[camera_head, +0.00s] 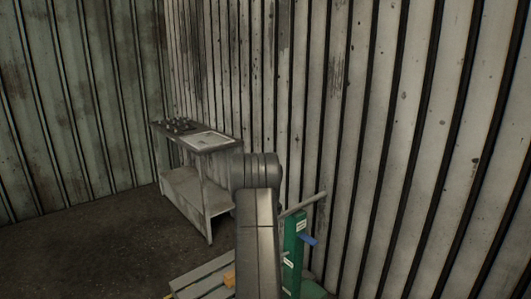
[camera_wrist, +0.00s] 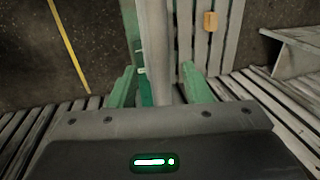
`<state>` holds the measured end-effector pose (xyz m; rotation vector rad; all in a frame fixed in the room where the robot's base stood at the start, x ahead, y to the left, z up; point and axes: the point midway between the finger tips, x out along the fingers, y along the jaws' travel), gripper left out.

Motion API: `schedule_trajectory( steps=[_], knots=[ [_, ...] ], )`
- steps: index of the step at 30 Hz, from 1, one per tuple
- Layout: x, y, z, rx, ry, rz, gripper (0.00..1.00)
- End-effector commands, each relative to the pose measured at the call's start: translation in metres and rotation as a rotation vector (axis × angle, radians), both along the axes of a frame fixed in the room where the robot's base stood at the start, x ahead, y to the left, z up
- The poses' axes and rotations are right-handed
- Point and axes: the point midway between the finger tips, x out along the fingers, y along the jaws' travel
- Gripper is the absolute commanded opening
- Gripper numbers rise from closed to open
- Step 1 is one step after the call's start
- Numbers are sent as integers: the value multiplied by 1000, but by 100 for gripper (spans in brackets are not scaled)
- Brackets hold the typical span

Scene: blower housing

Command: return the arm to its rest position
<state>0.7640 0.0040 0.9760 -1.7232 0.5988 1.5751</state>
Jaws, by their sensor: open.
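My gripper (camera_wrist: 158,82) shows in the wrist view with its two green fingers spread apart. A grey bar (camera_wrist: 157,40) runs up the picture in the gap between the fingers; I cannot tell whether they touch it. The bar lies beside a green post. In the head view my arm rises at the bottom centre and hides part of the scene; my gripper cannot be made out there.
A green stand (camera_head: 293,250) with a blue part (camera_head: 308,239) is right of my arm, close to the corrugated wall (camera_head: 400,130). A slatted pallet (camera_head: 198,285) carries a small orange block (camera_head: 229,279). A grey workbench (camera_head: 206,192) stands behind. Floor at left is clear.

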Motion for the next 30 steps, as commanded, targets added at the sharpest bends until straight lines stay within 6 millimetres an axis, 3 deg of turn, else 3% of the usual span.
schedule_trajectory(
  steps=[4, 17, 30],
  knots=[
    [1, 2, -12, 0, 0, 0, 44],
    [-2, -2, -11, 0, -1, 0, 44],
    [-7, -16, 22, -16, -35, -4, 44]
  ],
)
